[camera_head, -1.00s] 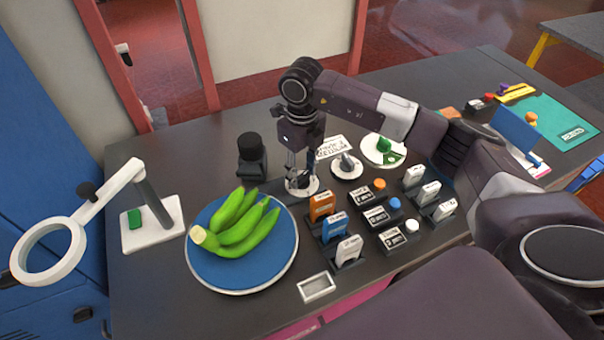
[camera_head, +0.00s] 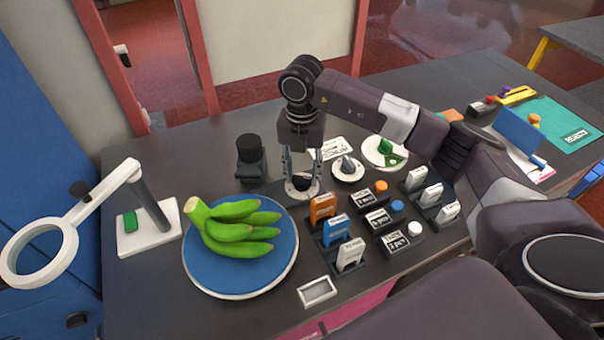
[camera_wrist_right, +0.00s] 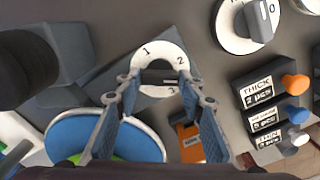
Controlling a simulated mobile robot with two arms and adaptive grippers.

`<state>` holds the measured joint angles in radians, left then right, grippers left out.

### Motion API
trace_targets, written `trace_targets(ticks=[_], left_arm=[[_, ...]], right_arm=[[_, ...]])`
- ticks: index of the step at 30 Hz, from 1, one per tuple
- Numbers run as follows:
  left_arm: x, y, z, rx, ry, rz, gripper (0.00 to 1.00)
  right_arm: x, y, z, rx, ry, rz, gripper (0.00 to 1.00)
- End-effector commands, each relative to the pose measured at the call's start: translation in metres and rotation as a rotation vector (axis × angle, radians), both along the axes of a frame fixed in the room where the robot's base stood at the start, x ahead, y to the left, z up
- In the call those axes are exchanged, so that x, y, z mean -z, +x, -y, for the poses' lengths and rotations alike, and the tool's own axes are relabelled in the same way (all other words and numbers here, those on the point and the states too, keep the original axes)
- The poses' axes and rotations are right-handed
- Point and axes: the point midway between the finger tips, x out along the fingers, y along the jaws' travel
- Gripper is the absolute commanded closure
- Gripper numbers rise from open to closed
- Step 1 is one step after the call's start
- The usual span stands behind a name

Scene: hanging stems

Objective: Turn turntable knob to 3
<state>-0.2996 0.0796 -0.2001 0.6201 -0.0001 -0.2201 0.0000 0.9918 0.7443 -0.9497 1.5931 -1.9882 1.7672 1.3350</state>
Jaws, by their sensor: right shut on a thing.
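The turntable (camera_head: 205,277) is a round blue plate with a pale rim, carrying a bunch of green bananas (camera_head: 238,228). Behind it is a white dial (camera_head: 291,194) with a dark knob in its middle. My right gripper (camera_head: 302,181) points down over this dial, shut on the knob. In the right wrist view the dial (camera_wrist_right: 146,51) shows the numbers 1, 2 and 3, and the gripper (camera_wrist_right: 155,88) has its fingers on either side of the dark knob (camera_wrist_right: 160,78). The fingers partly hide the knob, so its exact setting is unclear. My left gripper is not in view.
A second white dial (camera_head: 347,171) with a grey knob is close right of the gripper. Labelled cards in holders (camera_head: 336,229) and coloured buttons (camera_head: 397,206) stand in front. A black-topped post (camera_head: 250,157) is close left. A ring-headed stand (camera_head: 140,240) is at the left.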

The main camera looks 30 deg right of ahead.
Motion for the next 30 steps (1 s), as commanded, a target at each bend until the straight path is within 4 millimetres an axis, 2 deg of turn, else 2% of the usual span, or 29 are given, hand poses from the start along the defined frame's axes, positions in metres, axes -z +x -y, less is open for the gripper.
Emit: trace_targets(ticks=[18, 30], left_arm=[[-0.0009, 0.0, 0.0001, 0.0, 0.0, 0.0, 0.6], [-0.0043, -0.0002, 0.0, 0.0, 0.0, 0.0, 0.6]], right_arm=[[-0.0023, 0.0018, 0.0006, 0.583, 0.001, 0.006, 0.88], [-0.0021, 0.0016, 0.001, 0.866, 0.0, 0.005, 0.88]])
